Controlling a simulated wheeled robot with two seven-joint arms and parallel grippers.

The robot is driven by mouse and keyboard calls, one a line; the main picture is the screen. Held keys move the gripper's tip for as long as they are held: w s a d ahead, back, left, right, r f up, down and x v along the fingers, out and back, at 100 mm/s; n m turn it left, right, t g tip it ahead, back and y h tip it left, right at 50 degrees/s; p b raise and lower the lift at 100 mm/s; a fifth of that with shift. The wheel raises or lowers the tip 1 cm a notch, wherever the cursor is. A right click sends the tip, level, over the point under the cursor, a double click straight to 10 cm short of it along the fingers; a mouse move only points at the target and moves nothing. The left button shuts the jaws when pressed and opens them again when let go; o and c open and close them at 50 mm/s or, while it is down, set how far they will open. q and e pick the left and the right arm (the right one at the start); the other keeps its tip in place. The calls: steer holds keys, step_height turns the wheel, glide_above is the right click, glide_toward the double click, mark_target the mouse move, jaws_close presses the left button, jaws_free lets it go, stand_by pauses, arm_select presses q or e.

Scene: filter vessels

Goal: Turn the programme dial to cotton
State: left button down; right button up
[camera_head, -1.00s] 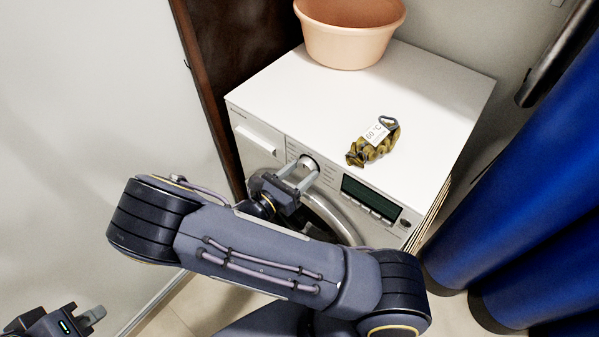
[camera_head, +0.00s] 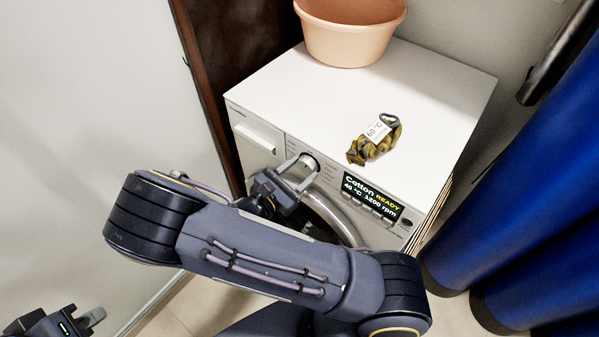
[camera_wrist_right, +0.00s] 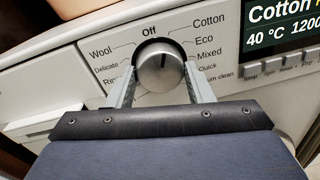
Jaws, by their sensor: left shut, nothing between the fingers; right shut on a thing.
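The programme dial (camera_head: 309,161) is a round silver knob on the white washing machine's front panel. In the right wrist view the dial (camera_wrist_right: 160,70) sits among printed names, with Off above, Cotton at upper right and Wool at left. My right gripper (camera_head: 300,172) is shut on the dial, one finger on each side. My left gripper (camera_head: 96,316) is shut and empty at the lower left.
On the machine's white top (camera_head: 420,95) stand a peach basin (camera_head: 350,35) at the back and a yellow-brown bundle with a 60 °C tag (camera_head: 374,140) near the front edge. A drawer (camera_head: 255,139) is left of the dial. A blue curtain (camera_head: 530,190) hangs at right.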

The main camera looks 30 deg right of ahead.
steer(key=shift+m, duration=0.7)
steer(key=o, duration=1)
steer(key=shift+c, duration=0.2)
steer(key=v, duration=0.7)
steer(key=shift+a+b, duration=0.35)
steer(key=shift+a, duration=0.05)
steer(key=shift+s, duration=0.15)
